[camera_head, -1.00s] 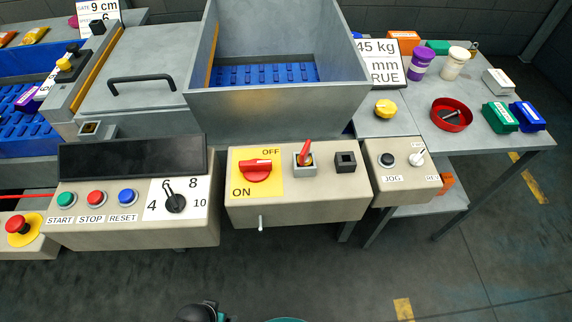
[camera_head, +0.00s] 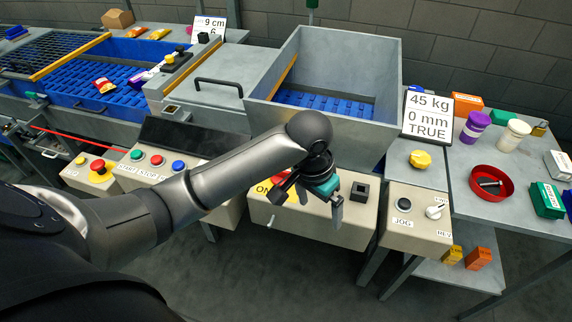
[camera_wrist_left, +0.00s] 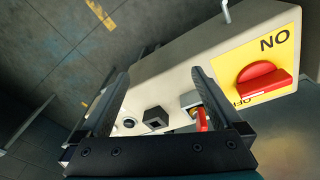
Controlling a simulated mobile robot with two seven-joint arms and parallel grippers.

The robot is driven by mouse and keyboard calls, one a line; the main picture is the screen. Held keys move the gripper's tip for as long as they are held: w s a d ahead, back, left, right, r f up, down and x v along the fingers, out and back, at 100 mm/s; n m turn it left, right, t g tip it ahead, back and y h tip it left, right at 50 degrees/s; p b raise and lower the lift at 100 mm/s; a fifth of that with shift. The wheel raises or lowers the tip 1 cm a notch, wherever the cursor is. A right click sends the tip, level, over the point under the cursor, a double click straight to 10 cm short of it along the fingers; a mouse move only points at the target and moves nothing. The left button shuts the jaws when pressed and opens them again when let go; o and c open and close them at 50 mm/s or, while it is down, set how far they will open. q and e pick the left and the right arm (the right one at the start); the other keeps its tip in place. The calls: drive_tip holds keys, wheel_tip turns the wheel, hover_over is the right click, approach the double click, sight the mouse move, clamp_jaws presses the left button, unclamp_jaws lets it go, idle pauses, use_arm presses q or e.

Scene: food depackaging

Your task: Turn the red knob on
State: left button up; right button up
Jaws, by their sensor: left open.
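The red knob (camera_wrist_left: 262,82) shows in the left wrist view on its yellow plate (camera_wrist_left: 285,45), with ON and part of OFF readable. Its raised bar lies roughly sideways there. My left gripper (camera_head: 309,208) is over the knob's control box (camera_head: 338,232). In the left wrist view my left gripper (camera_wrist_left: 161,73) is open and empty. The knob lies to the right of both fingers, apart from them. My right gripper is not in view.
A red toggle (camera_wrist_left: 202,118) stands partly behind the right finger in the wrist view. A black square socket (camera_head: 360,191) is on the same box. The JOG box (camera_head: 415,228) stands to its right. A grey hopper (camera_head: 345,115) rises behind.

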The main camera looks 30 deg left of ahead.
use_arm(q)
drive_tip(key=w+a+r+n+g+y, duration=0.1)
drive_tip(key=w+a+r+n, duration=0.55)
drive_tip(key=a+r, duration=0.65)
drive_tip(key=shift+m, duration=0.55)
drive_tip(key=f+b, duration=0.1)
drive_tip(key=f, duration=0.4)
drive_tip(key=f+b, duration=0.1)
drive_tip(key=f, duration=0.3)
drive_tip(key=f+b, duration=0.1)
drive_tip(key=f, duration=0.4)
drive_tip(key=shift+w+a+f, duration=0.15)
drive_tip(key=shift+w+f, duration=0.15)
drive_tip(key=shift+w, duration=0.05)
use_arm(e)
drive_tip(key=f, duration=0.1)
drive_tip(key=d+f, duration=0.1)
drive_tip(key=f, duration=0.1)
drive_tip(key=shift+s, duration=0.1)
use_arm(q)
drive_tip(key=shift+c, duration=0.2)
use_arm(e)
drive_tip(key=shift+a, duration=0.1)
use_arm(q)
drive_tip(key=c, duration=1)
drive_tip(key=shift+r, duration=0.1)
drive_tip(key=shift+c, duration=0.2)
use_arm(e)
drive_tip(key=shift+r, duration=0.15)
